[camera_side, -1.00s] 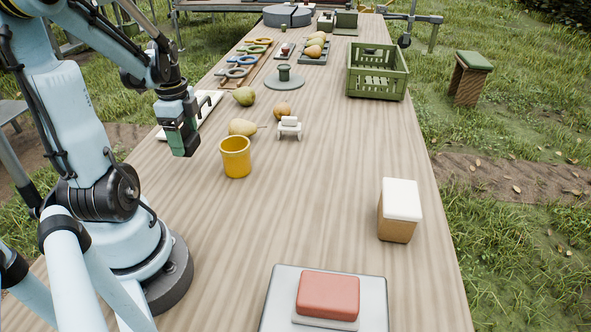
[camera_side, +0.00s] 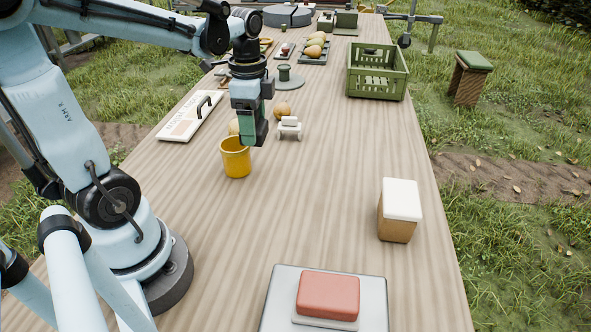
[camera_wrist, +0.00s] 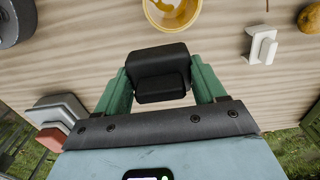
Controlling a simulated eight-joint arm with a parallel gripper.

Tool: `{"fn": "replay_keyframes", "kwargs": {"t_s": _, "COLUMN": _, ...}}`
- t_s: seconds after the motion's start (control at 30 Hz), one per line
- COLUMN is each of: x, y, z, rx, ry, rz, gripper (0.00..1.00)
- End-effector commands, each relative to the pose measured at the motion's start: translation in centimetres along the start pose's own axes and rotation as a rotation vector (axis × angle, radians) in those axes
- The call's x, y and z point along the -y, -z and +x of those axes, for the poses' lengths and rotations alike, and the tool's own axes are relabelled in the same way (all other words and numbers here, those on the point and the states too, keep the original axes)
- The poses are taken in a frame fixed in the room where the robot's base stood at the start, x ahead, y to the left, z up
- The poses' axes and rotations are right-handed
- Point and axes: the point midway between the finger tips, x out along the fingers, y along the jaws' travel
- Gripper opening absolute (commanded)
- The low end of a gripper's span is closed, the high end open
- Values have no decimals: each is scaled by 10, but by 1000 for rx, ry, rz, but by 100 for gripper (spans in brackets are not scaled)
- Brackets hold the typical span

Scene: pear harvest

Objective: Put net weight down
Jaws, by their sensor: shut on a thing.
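My gripper (camera_side: 253,122) hangs above the table, just behind and to the right of the yellow cup. In the wrist view its two green fingers (camera_wrist: 161,82) are shut on a dark, black block, the net weight (camera_wrist: 158,70), held between them. In the side view the weight is mostly hidden by the fingers. The tabletop (camera_side: 310,200) shows below the block in the wrist view; how high the block is above it I cannot tell exactly.
The yellow cup (camera_side: 236,160) stands near my gripper, with a white stand (camera_side: 289,128) and brown fruit (camera_side: 282,111) close by. A green crate (camera_side: 377,85) stands behind. A white-topped box (camera_side: 400,212) and red block (camera_side: 328,293) are in front. The table's middle right is clear.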

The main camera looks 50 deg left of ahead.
Motion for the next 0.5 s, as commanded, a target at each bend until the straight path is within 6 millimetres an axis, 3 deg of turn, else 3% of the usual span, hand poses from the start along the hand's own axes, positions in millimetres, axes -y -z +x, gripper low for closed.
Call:
{"fn": "replay_keyframes", "kwargs": {"t_s": 0.03, "x": -2, "y": 21, "z": -1, "rx": 0, "ry": 0, "rz": 14, "gripper": 27}}
{"fn": "replay_keyframes", "kwargs": {"t_s": 0.3, "x": -28, "y": 116, "z": 0, "rx": 1, "ry": 1, "rz": 17, "gripper": 27}}
{"fn": "replay_keyframes", "kwargs": {"t_s": 0.5, "x": -54, "y": 163, "z": 2, "rx": 1, "ry": 2, "rz": 14, "gripper": 27}}
